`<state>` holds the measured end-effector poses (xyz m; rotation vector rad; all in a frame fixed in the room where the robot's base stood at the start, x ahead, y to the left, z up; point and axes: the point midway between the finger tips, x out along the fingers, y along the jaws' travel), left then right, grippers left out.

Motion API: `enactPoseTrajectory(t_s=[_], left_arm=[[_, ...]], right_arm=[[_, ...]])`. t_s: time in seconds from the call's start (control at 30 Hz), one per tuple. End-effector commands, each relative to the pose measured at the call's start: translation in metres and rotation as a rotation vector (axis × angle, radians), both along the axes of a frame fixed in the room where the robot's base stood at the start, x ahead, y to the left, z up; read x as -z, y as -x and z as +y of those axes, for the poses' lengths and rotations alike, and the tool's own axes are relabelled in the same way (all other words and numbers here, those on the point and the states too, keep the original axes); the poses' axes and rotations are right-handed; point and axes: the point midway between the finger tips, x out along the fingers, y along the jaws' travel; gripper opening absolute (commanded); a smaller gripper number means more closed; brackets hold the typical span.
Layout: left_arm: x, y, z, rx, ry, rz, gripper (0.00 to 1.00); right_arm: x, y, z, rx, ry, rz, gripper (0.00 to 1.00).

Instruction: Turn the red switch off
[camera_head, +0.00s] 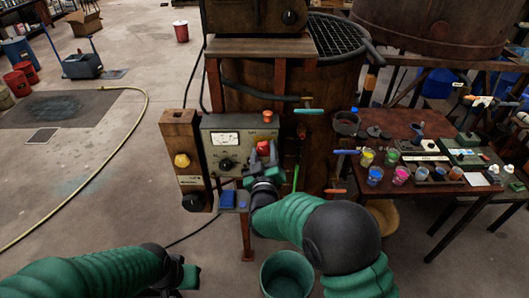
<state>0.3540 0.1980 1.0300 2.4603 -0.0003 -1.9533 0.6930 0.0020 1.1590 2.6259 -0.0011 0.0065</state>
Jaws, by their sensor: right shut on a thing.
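The red switch (263,147) is on the right side of a grey control panel (213,133), which has a white dial gauge and a black knob. My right gripper (262,158) is at the panel, shut on the red switch, with its green fingers covering the lower part of it. The switch's exact angle is hard to read. My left gripper (188,277) is low at the bottom left, away from the panel, and its fingers are too unclear to judge.
A box with a yellow knob (182,160) stands left of the panel. A large vat (335,90) is behind. A table (400,122) with paint cups is at right. A yellow hose (100,160) crosses open floor at left.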

Motion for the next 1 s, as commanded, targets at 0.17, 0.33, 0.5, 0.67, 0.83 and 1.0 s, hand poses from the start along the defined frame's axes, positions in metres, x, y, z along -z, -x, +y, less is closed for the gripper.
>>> enactPoseTrajectory(t_s=[0.17,0.33,0.5,0.67,0.83,1.0], left_arm=[[-0.001,0.0,0.0,0.0,0.0,0.0,0.36],[-0.001,0.0,0.0,0.0,0.0,0.0,0.36],[-0.001,0.0,0.0,0.0,0.0,0.0,0.36],[-0.001,0.0,0.0,0.0,0.0,0.0,0.36],[-0.001,0.0,0.0,0.0,0.0,0.0,0.36],[-0.001,0.0,0.0,0.0,0.0,0.0,0.36]], right_arm=[[-0.002,-0.001,-0.001,0.002,0.077,-0.005,0.05],[0.001,0.0,0.0,0.002,0.116,0.001,0.04],[0.003,0.0,-0.001,0.001,0.131,0.005,0.04],[0.005,0.0,-0.001,0.002,0.132,0.01,0.04],[0.007,0.001,-0.001,0.001,0.132,0.013,0.47],[0.006,0.0,-0.001,0.001,0.13,0.011,0.67]])
